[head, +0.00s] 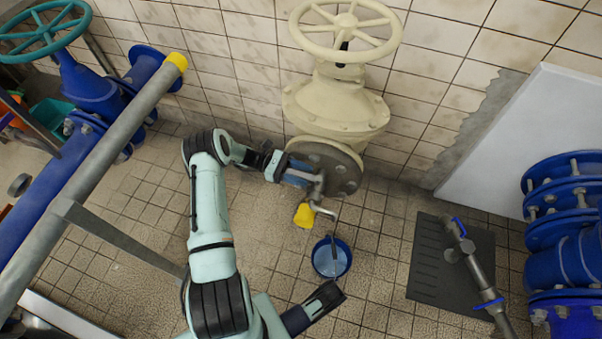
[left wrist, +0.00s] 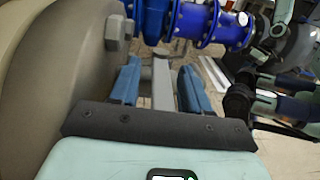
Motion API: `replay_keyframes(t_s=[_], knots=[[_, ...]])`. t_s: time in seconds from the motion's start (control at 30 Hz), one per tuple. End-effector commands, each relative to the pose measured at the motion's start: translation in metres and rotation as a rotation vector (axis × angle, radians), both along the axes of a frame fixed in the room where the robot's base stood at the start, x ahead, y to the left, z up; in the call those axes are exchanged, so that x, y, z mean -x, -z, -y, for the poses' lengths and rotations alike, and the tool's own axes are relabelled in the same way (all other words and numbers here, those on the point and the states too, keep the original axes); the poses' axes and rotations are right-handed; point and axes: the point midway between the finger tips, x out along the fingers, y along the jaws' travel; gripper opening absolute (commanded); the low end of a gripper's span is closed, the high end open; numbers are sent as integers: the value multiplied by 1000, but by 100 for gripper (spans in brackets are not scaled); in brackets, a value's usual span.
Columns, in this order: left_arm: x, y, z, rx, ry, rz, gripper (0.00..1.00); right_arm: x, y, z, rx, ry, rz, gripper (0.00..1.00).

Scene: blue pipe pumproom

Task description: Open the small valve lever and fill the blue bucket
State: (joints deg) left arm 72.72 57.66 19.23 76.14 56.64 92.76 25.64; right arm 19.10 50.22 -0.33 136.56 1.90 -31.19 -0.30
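My left gripper (head: 312,178) is at the flange below the cream valve, beside the small valve. In the left wrist view, its two blue fingers (left wrist: 162,88) stand apart. A grey bar, apparently the lever (left wrist: 162,78), lies between them with gaps on both sides. The small valve's spout (head: 325,211) points down over the floor, with a yellow part (head: 304,215) to its left. The blue bucket (head: 316,268) stands upright on the tiles below the spout. A pale streak shows over its light blue inside; I cannot tell whether it is water. A dark end of my other arm shows near the bucket; its fingers are not clear.
The cream handwheel valve (head: 336,105) rises against the tiled wall. A grey pipe (head: 110,150) and blue pipes (head: 90,90) stand at left. A dark mat (head: 432,277) and blue flanged pipes (head: 565,250) are at right. Floor around the bucket is mostly clear.

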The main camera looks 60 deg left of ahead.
Motion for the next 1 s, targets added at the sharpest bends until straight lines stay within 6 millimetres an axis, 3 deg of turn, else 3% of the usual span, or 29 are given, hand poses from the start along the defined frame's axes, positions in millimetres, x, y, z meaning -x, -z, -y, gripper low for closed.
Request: replay_keyframes(t_s=[0.27,0.7,1.0], knots=[[11,0,-14,-1,-3,0,47,-1,-1,0,1,0,3,55],[66,1,-82,-2,-2,0,47,8,8,1,-1,2,-26,55],[76,0,-94,1,0,-1,47,14,11,2,-2,3,-46,55]])
